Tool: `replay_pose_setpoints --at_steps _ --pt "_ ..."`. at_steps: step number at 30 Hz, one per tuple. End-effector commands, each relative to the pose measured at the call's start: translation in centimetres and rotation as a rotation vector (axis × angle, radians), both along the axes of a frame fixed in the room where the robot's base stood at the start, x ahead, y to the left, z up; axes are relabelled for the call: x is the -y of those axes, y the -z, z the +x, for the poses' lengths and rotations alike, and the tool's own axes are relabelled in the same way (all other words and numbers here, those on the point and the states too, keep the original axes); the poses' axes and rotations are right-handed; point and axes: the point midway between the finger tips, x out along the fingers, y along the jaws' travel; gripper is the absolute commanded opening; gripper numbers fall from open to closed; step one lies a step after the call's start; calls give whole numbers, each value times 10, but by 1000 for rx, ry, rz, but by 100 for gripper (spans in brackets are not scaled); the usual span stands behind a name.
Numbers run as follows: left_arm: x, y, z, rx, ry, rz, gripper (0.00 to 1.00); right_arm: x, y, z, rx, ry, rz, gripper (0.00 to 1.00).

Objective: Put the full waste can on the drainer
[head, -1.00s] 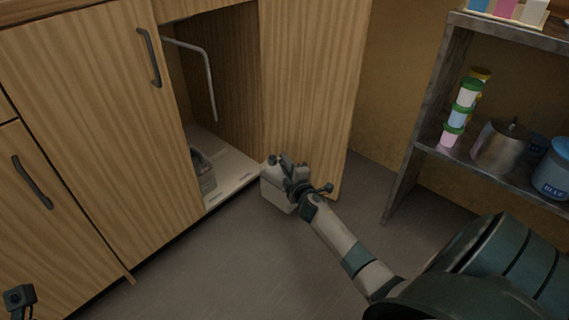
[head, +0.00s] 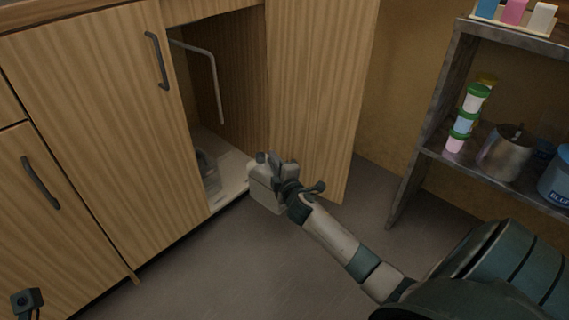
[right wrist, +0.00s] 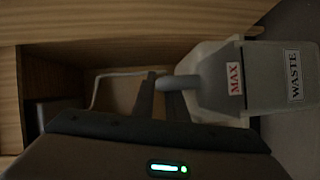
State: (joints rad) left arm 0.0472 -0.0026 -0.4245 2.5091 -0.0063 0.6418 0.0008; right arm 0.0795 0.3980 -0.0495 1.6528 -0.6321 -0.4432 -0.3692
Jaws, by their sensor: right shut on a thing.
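The waste can (head: 268,193) is a pale grey box-shaped container. In the right wrist view it (right wrist: 265,75) carries a "WASTE" label and a red "MAX" mark. My right gripper (head: 277,163) is shut on the can at its top and holds it in front of the open cupboard, beside the open door. In the right wrist view the fingers (right wrist: 160,95) are at the can's grey handle. How full the can is does not show. No drainer can be made out.
The open cupboard (head: 232,190) has a pale floor, a bent white pipe (head: 216,85) and a dark object (head: 207,170) inside. A metal shelf (head: 432,110) with pots and tubs is at the right. Floor in front is clear.

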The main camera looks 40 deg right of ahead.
Motion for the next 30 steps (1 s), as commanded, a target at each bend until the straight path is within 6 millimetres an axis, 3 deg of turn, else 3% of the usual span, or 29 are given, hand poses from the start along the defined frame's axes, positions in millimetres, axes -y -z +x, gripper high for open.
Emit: replay_pose_setpoints --at_steps 1,8,18,24,30 --pt "0 -1 0 -2 -2 5 0 -14 -19 0 13 -13 -2 0" --pt "-4 0 2 -11 -18 11 0 -79 -66 -17 14 -57 0 0" --pt "-7 2 1 -24 -26 7 0 -175 -128 -68 14 -159 1 0" --pt "-8 5 2 -39 -33 14 0 -221 -155 -105 12 -230 1 0" --pt "-10 7 2 -45 -42 25 0 -248 -171 -132 11 -282 1 0"
